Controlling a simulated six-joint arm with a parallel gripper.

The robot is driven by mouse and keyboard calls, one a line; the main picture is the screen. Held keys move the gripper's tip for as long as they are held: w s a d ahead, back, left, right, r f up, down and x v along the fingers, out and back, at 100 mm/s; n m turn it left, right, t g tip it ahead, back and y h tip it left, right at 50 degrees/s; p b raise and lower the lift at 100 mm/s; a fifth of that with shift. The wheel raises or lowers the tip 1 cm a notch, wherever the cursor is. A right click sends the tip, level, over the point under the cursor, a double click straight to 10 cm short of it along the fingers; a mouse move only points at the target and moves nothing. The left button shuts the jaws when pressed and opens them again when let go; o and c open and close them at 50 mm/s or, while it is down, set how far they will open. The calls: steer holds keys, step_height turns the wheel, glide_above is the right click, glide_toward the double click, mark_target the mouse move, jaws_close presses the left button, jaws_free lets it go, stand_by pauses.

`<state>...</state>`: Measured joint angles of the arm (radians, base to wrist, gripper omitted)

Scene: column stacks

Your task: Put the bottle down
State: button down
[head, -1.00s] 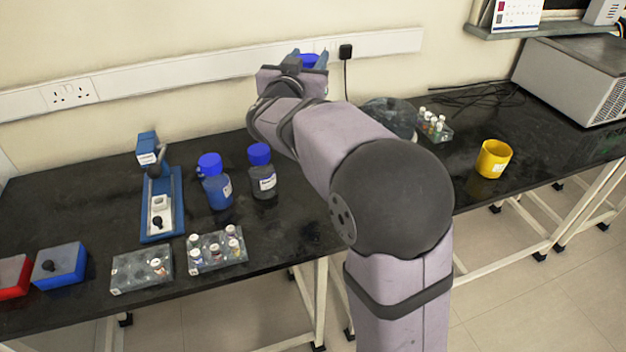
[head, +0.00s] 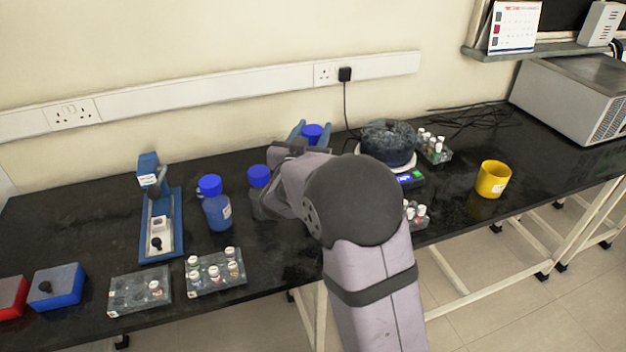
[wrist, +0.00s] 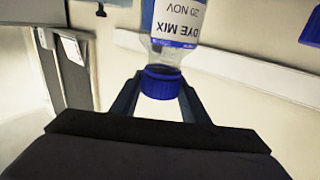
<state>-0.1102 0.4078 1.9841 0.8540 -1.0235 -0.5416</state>
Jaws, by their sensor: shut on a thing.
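The bottle shows in the wrist view as clear with a blue cap (wrist: 161,82) and a white label (wrist: 178,20) reading "DYE MIX 20 NOV", upside down in the picture. My gripper (wrist: 160,92) is shut on it at the cap. In the head view the bottle's blue cap (head: 312,130) shows between the blue fingertips of my gripper (head: 312,133), over the back of the black bench (head: 110,205). My arm hides the bottle's body there, so I cannot tell whether its base touches the bench.
A blue-capped blue bottle (head: 216,208) and a darker blue-capped bottle (head: 259,177) stand left of my gripper. A dark round bowl-like thing (head: 387,142) stands close on its right. Vial racks (head: 140,292) are at the front. A yellow cup (head: 493,179) stands further right.

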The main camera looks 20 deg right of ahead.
steer(key=shift+f, duration=4.25)
steer(key=shift+f, duration=0.15)
steer(key=c, duration=1)
jaws_free()
steer(key=shift+f, duration=0.1)
steer(key=shift+r, duration=0.3)
steer(key=b+v, duration=0.1)
steer(key=v, duration=1.1)
steer(key=shift+f, duration=0.15)
